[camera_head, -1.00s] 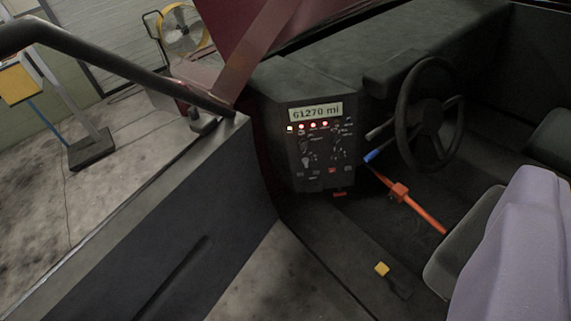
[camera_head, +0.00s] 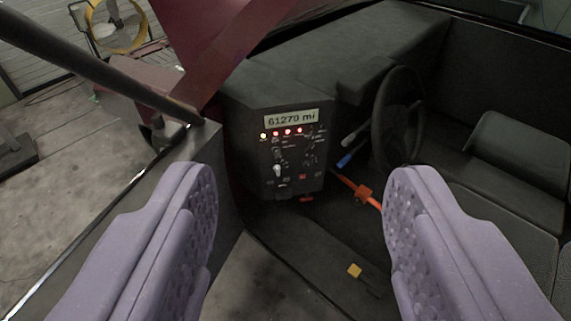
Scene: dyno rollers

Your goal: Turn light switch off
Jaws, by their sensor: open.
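A dark control panel (camera_head: 292,160) faces me inside the vehicle, below the dashboard. It carries a display (camera_head: 291,118) reading about 61270 mi, a row of small lit lamps (camera_head: 287,132), and several small switches and knobs. A pale switch lever (camera_head: 278,170) stands out at the panel's lower left; I cannot tell which control is the light switch. My gripper (camera_head: 302,195) is open and empty. Its two lavender fingers stand wide apart, at the lower left and lower right, nearer to me than the panel and not touching it.
A steering wheel (camera_head: 398,118) and a blue-tipped lever (camera_head: 346,160) are right of the panel. An orange bar (camera_head: 362,193) runs below them. The open door (camera_head: 140,190) is on the left.

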